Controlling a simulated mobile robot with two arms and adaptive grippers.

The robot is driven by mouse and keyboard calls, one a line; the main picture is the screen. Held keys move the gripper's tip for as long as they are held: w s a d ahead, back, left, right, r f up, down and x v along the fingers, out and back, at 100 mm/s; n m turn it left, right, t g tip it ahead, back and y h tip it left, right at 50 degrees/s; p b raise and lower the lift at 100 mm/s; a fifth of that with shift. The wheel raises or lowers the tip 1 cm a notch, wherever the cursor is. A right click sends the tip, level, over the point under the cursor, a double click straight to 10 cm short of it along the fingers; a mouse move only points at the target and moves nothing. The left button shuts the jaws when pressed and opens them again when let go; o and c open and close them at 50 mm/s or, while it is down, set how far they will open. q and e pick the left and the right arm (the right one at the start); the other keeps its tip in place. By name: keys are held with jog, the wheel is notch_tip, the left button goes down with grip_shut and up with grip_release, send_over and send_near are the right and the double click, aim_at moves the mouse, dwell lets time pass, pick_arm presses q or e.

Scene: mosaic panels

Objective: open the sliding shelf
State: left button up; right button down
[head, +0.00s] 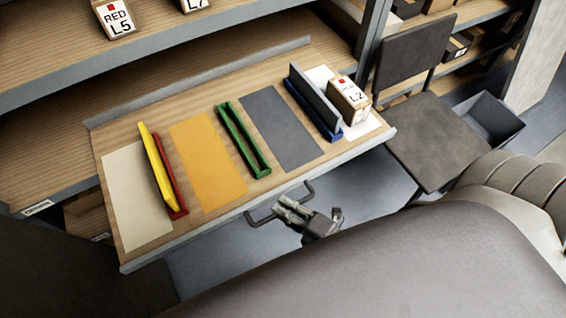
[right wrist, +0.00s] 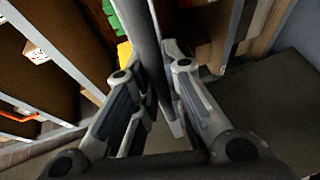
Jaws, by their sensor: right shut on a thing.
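The sliding shelf (head: 192,222) is a wooden board with a grey front edge, standing out from beneath the upper shelf in the head view. A dark bar handle (head: 261,220) projects from its front edge. My right gripper (head: 286,205) is shut on the handle, near its middle. In the right wrist view, the dark handle bar (right wrist: 151,38) runs between the fingers of my right gripper (right wrist: 160,75). The fingers hide part of the bar. My left gripper is in neither view.
On the board lie cream, orange (head: 208,160) and grey (head: 280,128) panels, a red holder with a yellow strip (head: 153,160), a green holder (head: 243,140), a blue holder and an L2 box (head: 348,98). A chair (head: 425,135) and grey bin (head: 493,118) stand right.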

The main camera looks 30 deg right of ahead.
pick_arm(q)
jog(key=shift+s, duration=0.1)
pick_arm(e)
jog(key=c, duration=1.5)
grip_release()
jog(key=v, duration=1.2)
